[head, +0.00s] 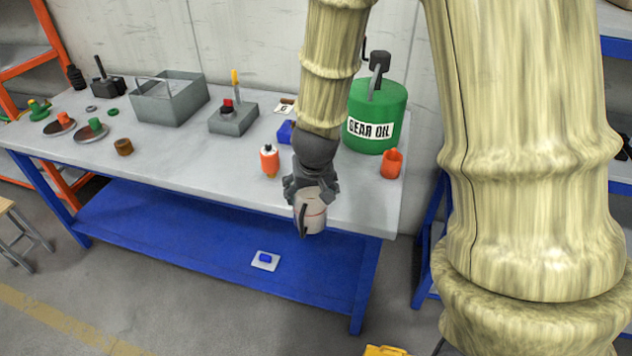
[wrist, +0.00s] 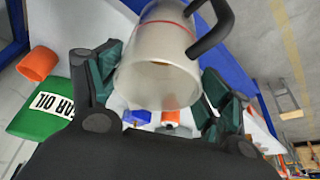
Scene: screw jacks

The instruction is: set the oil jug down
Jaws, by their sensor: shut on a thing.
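The oil jug (head: 314,213) is a translucent whitish jug with a red line around it and a dark handle. My gripper (head: 311,190) is shut on it. In the head view the jug overlaps the table's front edge, with the handle toward the lower left. The wrist view shows the jug (wrist: 158,62) between the two finger pads, its dark handle at the upper right. It looks mostly empty, with a little amber inside. The workbench (head: 220,165) has a grey top. I cannot tell how high the jug is over it.
An orange-and-white bottle (head: 269,160) stands just left of my gripper. A grey tray (head: 170,100) and a grey box (head: 233,119) are farther left. The front middle of the bench is clear.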

